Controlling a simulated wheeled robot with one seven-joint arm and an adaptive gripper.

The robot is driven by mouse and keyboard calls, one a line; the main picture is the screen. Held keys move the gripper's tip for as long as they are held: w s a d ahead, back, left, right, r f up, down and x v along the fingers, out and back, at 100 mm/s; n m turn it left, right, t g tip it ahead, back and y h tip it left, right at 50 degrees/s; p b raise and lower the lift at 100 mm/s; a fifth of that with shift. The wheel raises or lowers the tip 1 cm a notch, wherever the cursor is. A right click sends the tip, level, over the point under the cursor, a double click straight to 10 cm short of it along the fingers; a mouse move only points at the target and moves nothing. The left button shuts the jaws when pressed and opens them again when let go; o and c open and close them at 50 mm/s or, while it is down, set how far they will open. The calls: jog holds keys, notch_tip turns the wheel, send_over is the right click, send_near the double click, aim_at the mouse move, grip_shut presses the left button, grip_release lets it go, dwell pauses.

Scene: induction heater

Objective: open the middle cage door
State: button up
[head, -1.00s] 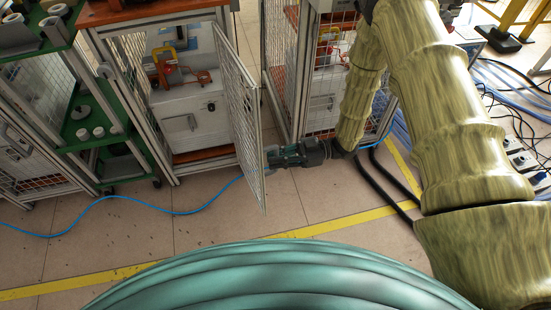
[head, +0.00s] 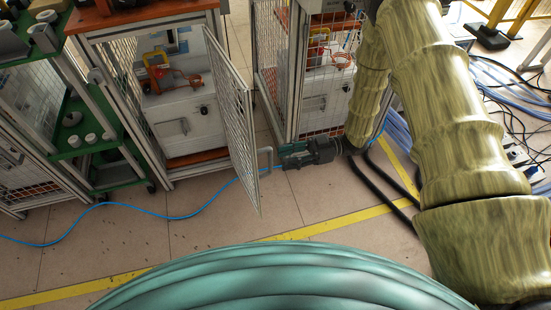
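The middle cage door (head: 240,125) is a wire mesh panel in a grey frame. It stands swung outward from the right side of the middle cabinet, whose front is open. A grey handle (head: 267,158) shows on the door's right side near its free edge. A small gap seems to lie between fingers and handle. The fingers are too small and dark to tell whether they are open or shut.
Inside the middle cabinet is a white box (head: 185,120) with orange parts on top. Another mesh cage (head: 325,85) stands close behind my gripper. A green shelf cart (head: 88,138) is at left.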

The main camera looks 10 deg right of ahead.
jog(key=w+d, duration=0.1)
jog(key=d, duration=0.5)
jog(key=shift+d, duration=0.15)
dwell(0.3)
jog(key=s+a+f+m+t+h, duration=0.1)
jog(key=s+f+m+t+h, duration=0.1)
jog(key=f+m+t+h, duration=0.4)
jog(key=s+a+f+m+t+h, duration=0.1)
jog(key=s+f+m+t+h, duration=0.15)
jog(key=f+m, duration=0.45)
jog(key=s+d+f+m+g+h, duration=0.25)
jog(key=s+d+h, duration=0.2)
jog(key=s, duration=0.75)
jog(key=s+d+f+m+g+h, duration=0.25)
jog(key=s+m+h, duration=0.2)
jog(key=s, duration=0.85)
notch_tip(320, 180, up, 25)
jog(key=d+p, duration=0.1)
jog(key=p, duration=2.3)
jog(key=shift+s+r+g, duration=0.2)
jog(key=shift+s+g, duration=0.15)
jog(key=shift+g, duration=0.1)
